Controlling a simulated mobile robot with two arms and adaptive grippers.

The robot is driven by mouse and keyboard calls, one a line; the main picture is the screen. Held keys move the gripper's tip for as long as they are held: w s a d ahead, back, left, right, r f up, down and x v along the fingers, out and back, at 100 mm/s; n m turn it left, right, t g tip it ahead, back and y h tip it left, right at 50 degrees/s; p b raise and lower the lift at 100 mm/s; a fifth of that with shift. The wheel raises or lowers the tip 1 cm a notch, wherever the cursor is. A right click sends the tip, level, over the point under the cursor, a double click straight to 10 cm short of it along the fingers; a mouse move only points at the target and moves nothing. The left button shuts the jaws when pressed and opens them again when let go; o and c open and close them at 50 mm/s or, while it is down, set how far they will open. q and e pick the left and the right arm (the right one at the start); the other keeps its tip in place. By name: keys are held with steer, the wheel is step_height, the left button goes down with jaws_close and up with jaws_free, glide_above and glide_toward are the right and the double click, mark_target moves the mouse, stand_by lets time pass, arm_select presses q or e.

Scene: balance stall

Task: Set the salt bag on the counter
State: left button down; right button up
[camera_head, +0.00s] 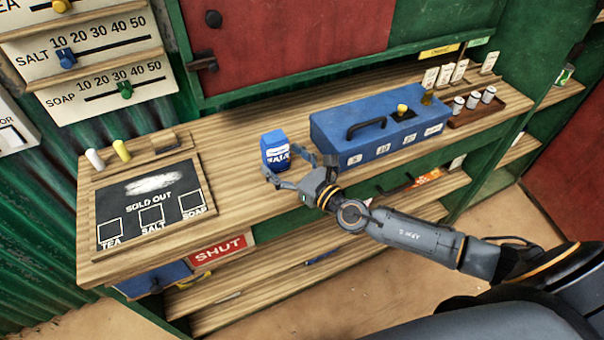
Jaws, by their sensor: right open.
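The salt bag (274,146) is a small blue packet with white lettering. It stands upright on the wooden counter (238,190), between the chalkboard and the blue box. My right gripper (286,168) is open at the near side of the bag, with its fingers close to the bag's lower part. I cannot tell whether a finger touches it. My left gripper is not in view.
A blue box with a black handle (335,124) stands just right of the bag. A "SOLD OUT" chalkboard (133,201) lies to the left. A tray of small tins (462,121) is at the far right. Open shelves (262,262) run below the counter.

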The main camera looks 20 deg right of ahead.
steer(key=b+v, duration=0.2)
steer(key=v, duration=0.7)
steer(key=shift+s, duration=0.3)
